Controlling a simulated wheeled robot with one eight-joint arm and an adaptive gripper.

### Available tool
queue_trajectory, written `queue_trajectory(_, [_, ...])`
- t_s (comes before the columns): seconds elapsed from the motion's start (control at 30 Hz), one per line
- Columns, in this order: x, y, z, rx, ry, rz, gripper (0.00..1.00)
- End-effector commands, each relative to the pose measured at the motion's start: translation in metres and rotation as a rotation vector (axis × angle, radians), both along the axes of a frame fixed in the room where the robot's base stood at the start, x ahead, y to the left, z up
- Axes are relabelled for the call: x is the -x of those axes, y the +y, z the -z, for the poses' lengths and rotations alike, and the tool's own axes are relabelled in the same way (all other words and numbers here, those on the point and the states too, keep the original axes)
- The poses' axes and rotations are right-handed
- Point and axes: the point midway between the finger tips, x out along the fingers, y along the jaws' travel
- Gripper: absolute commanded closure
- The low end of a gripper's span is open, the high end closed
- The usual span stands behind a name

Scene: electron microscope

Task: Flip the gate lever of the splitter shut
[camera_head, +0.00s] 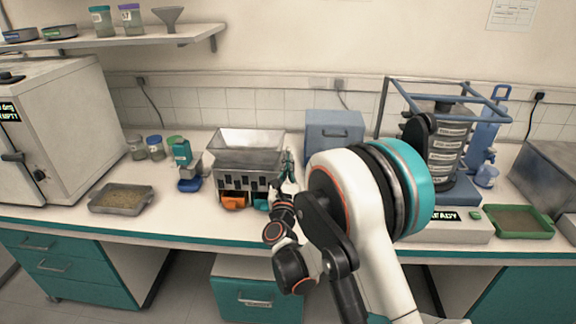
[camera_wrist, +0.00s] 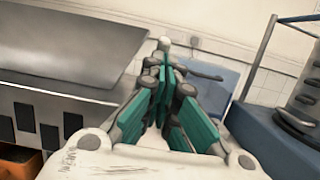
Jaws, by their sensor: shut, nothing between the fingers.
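The splitter (camera_head: 249,155) is a grey metal box with a wide open hopper on top and dark slots along its front. Its hopper wall and slotted front fill the left of the wrist view (camera_wrist: 65,62). My gripper (camera_head: 287,160) is at the splitter's right end, its teal-padded fingers shut and empty. In the wrist view the fingers (camera_wrist: 163,68) point past the hopper's right edge. A small pale knob (camera_wrist: 165,42) shows just beyond the fingertips; I cannot tell if it is the gate lever's end or if they touch. The lever is otherwise not clearly visible.
An orange pan (camera_head: 234,201) and a teal pan (camera_head: 261,205) sit under the splitter. A blue box (camera_head: 334,130) stands behind my gripper. A sieve stack (camera_head: 447,145) in a blue frame stands right. A shallow tray (camera_head: 121,199) lies left on the bench.

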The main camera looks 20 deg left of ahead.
Motion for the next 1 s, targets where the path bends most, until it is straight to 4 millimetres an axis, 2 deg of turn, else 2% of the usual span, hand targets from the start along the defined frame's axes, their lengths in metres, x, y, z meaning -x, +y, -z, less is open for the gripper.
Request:
queue_trajectory(0.53, [-0.009, 0.003, -0.012, 0.055, 0.24, -0.003, 1.0])
queue_trajectory(1.0, [-0.017, 0.005, -0.015, 0.064, 0.266, -0.005, 1.0])
